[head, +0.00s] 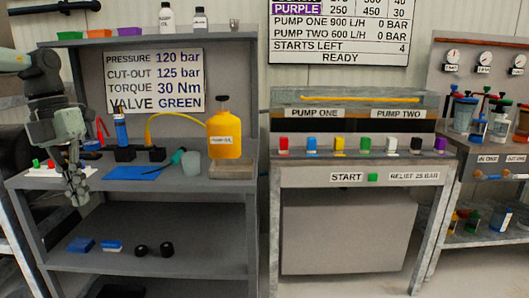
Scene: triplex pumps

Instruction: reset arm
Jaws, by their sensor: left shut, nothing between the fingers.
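My left gripper (77,190) hangs at the left in the head view, fingers pointing down and closed together with nothing held. It is in front of the left end of the grey workbench (215,205), close to its front edge. My left arm (40,80) comes in from the upper left, bent downward. It partly hides a white strip (48,171) with small coloured pieces on the bench. My right gripper is not in the picture.
The bench holds a blue mat (133,173), a yellow jug (225,138), a blue bottle (121,130) and a teal-handled tool (177,157). A pump console (345,178) with several coloured blocks stands in the middle. A gauge rack (485,150) is at the right. Floor gaps separate them.

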